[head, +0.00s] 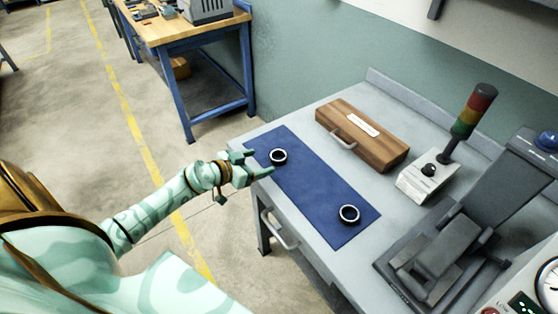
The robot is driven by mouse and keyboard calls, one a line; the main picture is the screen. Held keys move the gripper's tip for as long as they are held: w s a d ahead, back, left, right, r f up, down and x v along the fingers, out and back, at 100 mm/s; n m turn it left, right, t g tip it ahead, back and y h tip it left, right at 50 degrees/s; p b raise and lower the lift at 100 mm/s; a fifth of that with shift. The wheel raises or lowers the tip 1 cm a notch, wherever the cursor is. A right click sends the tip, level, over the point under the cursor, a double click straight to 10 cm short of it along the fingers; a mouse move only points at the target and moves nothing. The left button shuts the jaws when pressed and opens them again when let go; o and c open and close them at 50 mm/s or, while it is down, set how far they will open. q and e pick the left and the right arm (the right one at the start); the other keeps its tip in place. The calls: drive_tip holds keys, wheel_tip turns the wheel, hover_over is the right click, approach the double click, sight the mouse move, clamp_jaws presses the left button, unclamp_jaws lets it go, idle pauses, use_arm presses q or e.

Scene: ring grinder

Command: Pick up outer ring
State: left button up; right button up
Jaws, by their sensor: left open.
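Two dark rings with pale rims lie flat on a blue mat (312,191) on the grey table. The far ring (278,157) is near the mat's far left end. The near ring (349,214) is near the mat's front right end. I cannot tell which one is the outer ring. My right gripper is not in view.
A wooden box (362,139) with a handle sits behind the mat. A signal light (472,115) on a switch box (428,181) and a dark grey machine (440,255) stand to the right. A blue-framed workbench (190,40) stands further back.

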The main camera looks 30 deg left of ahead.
sight(272, 159)
use_arm(q)
drive_tip(key=shift+x, duration=1)
drive_tip(key=b+x, duration=0.3)
drive_tip(key=x, duration=0.1)
drive_tip(key=shift+w+d+f, duration=0.2)
drive_tip(key=shift+w+f, duration=0.05)
drive_tip(key=shift+w, duration=0.3)
drive_tip(key=shift+r, duration=0.1)
drive_tip(key=shift+s, duration=0.1)
drive_tip(key=shift+c, duration=1)
drive_tip(key=c, duration=0.9)
